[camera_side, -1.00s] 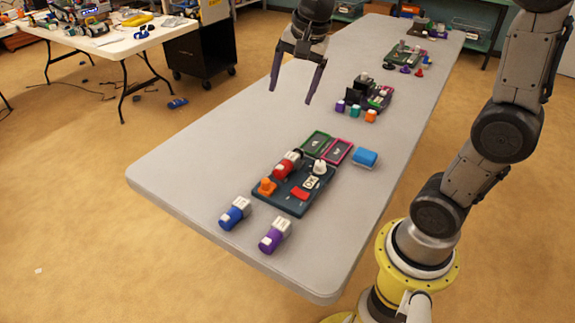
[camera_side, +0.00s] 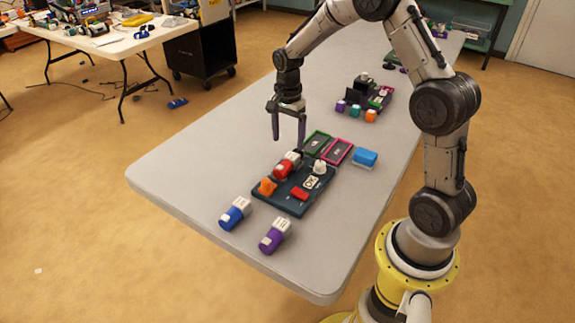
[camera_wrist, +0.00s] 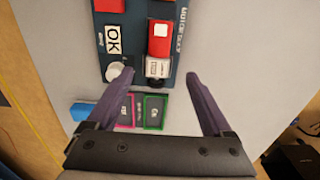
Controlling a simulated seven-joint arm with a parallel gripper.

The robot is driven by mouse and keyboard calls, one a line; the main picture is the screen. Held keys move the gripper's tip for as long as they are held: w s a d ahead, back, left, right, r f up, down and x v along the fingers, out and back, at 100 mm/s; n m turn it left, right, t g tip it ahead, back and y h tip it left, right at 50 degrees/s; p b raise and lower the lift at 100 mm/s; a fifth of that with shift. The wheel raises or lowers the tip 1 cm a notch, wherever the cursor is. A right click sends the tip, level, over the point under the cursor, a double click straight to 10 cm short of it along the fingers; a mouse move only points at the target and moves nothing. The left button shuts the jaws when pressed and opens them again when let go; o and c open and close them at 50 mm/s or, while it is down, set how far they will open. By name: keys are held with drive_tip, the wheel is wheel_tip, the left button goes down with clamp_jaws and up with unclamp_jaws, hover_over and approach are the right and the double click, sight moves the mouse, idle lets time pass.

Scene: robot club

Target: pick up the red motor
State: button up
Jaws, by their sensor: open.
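The red motor (camera_side: 282,171) lies on the dark tray (camera_side: 293,205), its white end toward the back. In the wrist view the red motor (camera_wrist: 160,42) is at the top centre, beyond the fingertips, with its white labelled end (camera_wrist: 158,68) toward my gripper. My gripper (camera_side: 289,145) is open and empty, pointing down above and just behind the motor. In the wrist view its two fingers (camera_wrist: 156,87) are spread wide, one to each side of the motor's line, and nothing is between the tips except the view of the tray's near end.
A blue box (camera_side: 365,158), blue motor (camera_side: 235,213) and purple motor (camera_side: 274,236) lie on the table nearby.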

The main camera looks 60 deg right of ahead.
sight(288, 158)
drive_tip(key=shift+s+a+f, duration=0.1)
drive_tip(key=shift+s+f, duration=0.05)
drive_tip(key=shift+f, duration=3)
clamp_jaws()
